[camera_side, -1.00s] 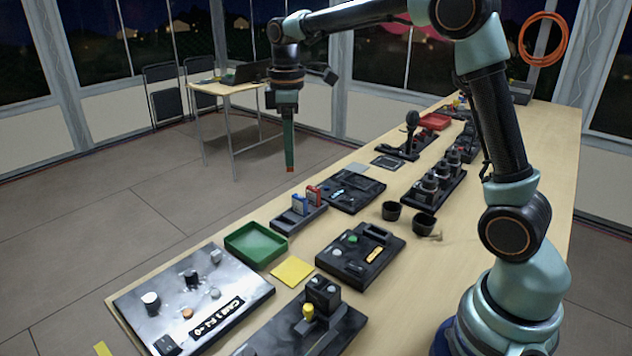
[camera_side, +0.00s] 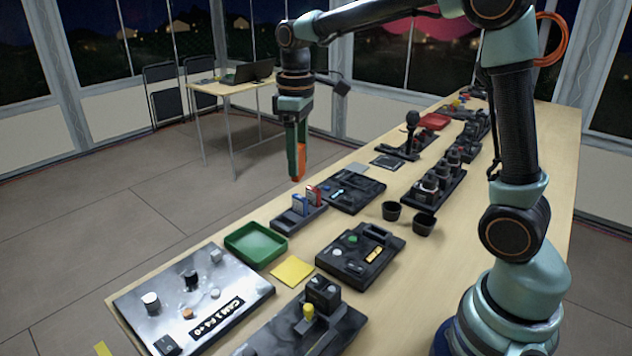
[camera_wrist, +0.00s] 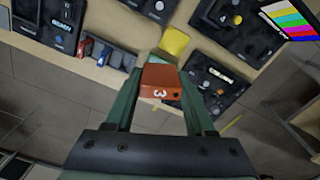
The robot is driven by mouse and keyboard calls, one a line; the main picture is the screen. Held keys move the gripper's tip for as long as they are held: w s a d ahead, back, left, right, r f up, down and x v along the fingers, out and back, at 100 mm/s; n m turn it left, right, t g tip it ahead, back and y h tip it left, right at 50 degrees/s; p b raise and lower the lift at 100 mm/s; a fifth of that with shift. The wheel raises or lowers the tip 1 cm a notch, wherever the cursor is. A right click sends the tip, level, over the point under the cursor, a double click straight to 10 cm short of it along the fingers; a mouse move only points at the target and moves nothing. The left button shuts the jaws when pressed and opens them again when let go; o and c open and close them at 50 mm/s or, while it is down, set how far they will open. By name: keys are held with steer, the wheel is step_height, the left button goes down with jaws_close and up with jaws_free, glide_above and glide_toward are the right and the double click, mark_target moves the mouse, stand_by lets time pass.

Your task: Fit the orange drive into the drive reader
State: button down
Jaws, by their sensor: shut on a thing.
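My gripper (camera_side: 298,165) is shut on an orange drive (camera_side: 301,161), high over the front edge of the bench. In the wrist view the orange drive (camera_wrist: 161,80) sits between the fingertips, with a white 3 on its face. A dark rack (camera_side: 299,216) below holds a blue drive (camera_side: 299,204) and a red drive (camera_side: 314,195). Behind the rack lies a dark panel (camera_side: 345,190) with a small light-blue label, possibly the drive reader; its lettering is too small to be sure. The drive is apart from the rack and panel.
A green tray (camera_side: 256,232) and a yellow pad (camera_side: 292,269) lie left of a dark panel with a green button (camera_side: 352,239). A light-coloured camera panel (camera_side: 195,300) is at the front left. Open floor lies left of the bench.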

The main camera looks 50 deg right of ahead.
steer(key=w+d+f+n, duration=0.1)
steer(key=w+d+n, duration=0.5)
steer(key=w+n, duration=0.5)
steer(key=shift+d+n, duration=0.15)
steer(key=shift+n, duration=1.05)
steer(key=shift+f, duration=0.2)
step_height(320, 180, down, 19)
steer(key=shift+f, duration=0.2)
steer(key=shift+f, duration=0.25)
steer(key=shift+c, duration=1.3)
jaws_free()
steer(key=shift+r, duration=0.1)
